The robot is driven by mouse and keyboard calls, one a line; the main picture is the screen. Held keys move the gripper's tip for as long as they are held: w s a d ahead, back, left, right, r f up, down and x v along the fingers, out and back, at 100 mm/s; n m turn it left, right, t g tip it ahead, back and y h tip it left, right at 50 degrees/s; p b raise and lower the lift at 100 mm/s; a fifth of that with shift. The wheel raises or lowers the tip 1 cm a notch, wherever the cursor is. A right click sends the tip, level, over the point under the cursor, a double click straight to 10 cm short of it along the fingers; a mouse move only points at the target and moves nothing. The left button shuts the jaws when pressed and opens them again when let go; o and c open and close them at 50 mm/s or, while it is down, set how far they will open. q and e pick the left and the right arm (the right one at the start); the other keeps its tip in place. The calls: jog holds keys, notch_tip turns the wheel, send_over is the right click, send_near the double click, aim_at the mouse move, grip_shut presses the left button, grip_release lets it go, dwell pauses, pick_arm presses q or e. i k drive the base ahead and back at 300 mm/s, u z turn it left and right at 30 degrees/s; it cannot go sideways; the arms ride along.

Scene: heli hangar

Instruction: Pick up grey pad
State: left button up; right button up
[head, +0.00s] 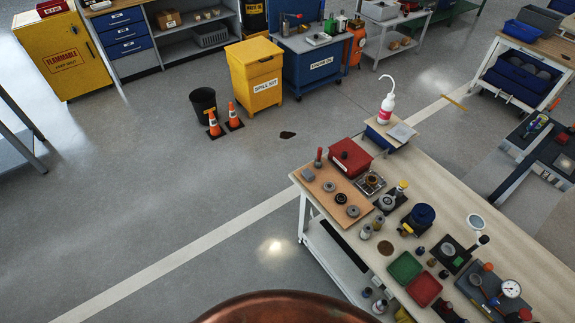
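A small blue-grey block (308,174), which may be the grey pad, lies on a brown board (325,182) at the near left corner of the long workbench (455,184). Several round dark and grey discs (353,211) share the brown board with the block. Neither of my grippers is in view.
A red box (350,157) stands right beside the board. Green (404,268) and red (424,289) trays and many small parts crowd the bench. Orange cones (214,125), a black bin (203,104) and a dark floor spot (287,134) lie beyond. The floor left of the bench is free.

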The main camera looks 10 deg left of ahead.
aim_at(307, 174)
jog(key=i, duration=0.85)
jog(key=z, duration=0.35)
